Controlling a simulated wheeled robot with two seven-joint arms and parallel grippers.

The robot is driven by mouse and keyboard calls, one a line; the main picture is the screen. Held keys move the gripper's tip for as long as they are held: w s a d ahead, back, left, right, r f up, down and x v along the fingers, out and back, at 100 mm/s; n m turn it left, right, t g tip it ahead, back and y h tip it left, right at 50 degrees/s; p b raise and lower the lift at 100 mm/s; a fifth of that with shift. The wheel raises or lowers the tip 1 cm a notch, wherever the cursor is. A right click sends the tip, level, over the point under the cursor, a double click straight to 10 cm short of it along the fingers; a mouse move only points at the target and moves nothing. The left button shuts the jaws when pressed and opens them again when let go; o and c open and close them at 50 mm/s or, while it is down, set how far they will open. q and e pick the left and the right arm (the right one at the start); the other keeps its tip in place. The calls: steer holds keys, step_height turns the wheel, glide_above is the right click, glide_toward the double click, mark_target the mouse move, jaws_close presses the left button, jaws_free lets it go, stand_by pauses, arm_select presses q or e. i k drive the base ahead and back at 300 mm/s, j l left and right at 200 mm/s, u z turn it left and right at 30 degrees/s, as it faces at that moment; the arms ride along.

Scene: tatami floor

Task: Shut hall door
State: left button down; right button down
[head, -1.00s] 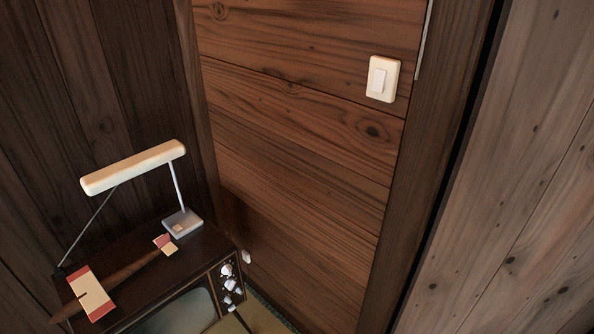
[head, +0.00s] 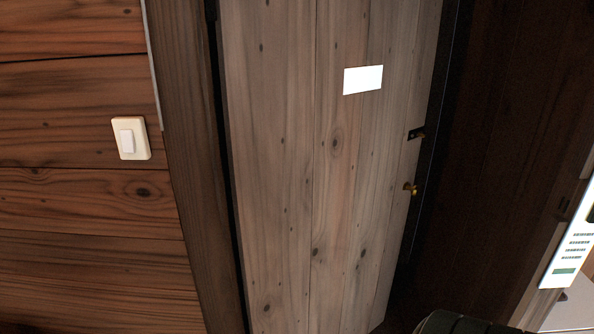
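The hall door (head: 290,150) is a tall panel of pale grey-brown planks in the middle of the head view. A blank white sheet (head: 363,80) is on its upper part. A small brass knob (head: 410,188) sits near its right edge, with a dark metal latch piece (head: 416,133) above it. A dark strip runs along the door's left side, beside the wooden post. The area right of the door is dark, and I cannot tell how far the door stands open. Neither of my grippers is in view.
A brown plank wall (head: 80,220) with a white light switch (head: 130,138) is at the left, next to a dark wooden post (head: 185,150). A white panel with printed lines (head: 572,245) stands at the right edge. A dark rounded shape shows at the bottom right.

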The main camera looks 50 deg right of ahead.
mark_target(323, 101)
steer(key=z, duration=1.9)
